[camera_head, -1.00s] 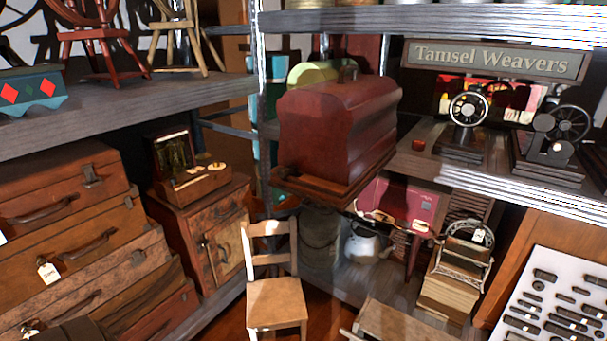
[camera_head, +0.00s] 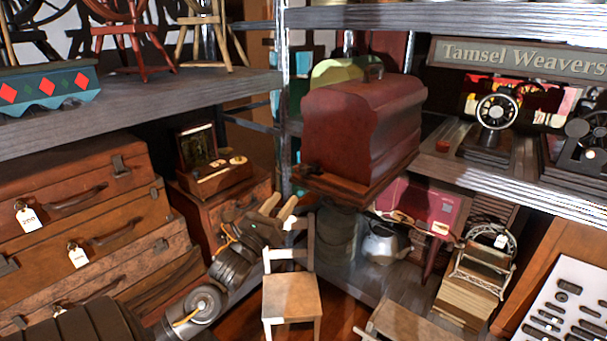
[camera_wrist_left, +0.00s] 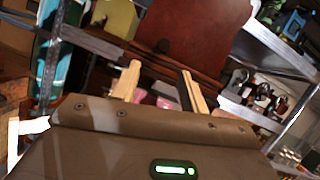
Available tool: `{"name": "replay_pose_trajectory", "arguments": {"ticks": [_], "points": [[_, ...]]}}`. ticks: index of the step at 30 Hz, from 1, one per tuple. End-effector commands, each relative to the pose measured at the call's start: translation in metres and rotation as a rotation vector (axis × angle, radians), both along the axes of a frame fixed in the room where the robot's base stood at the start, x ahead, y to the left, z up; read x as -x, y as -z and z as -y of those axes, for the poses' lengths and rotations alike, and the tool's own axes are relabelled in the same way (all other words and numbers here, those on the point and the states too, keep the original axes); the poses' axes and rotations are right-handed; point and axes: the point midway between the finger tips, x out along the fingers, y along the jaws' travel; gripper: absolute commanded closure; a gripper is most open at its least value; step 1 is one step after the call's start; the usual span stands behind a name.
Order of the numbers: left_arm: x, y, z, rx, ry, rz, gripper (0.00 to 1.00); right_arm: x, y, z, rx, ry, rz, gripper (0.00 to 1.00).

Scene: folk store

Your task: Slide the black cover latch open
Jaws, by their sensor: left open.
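A dark red wooden sewing machine cover (camera_head: 350,130) sits on a wooden base on the middle shelf. A small black latch (camera_head: 312,170) is at the lower near end of the cover, just above the base edge. In the left wrist view the cover (camera_wrist_left: 190,30) is ahead and the latch (camera_wrist_left: 163,46) shows as a small dark part low on it. My left gripper (camera_head: 281,206) is open and empty, below and slightly left of the latch, apart from it. Its fingers (camera_wrist_left: 160,74) point toward the cover. My right gripper is in neither view.
A wooden chair (camera_head: 290,298) stands below the gripper. A stack of brown suitcases (camera_head: 120,228) is at left, and an open wooden box (camera_head: 215,177) is behind my arm. A metal shelf post (camera_head: 285,110) rises left of the cover.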

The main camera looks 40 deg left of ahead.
Motion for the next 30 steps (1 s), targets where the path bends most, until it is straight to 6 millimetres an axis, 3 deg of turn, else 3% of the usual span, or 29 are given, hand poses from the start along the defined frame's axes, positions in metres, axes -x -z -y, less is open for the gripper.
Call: {"name": "replay_pose_trajectory", "arguments": {"ticks": [8, 21, 30], "points": [[-0.003, -0.013, 0.001, -0.032, -0.006, 0.017, 0.56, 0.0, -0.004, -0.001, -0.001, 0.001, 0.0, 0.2], [-0.072, -0.044, -0.006, -0.028, -0.007, 0.017, 0.56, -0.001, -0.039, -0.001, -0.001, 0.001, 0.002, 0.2], [-0.096, -0.049, -0.008, -0.029, -0.006, 0.014, 0.56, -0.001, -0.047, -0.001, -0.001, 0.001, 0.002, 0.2]]}}
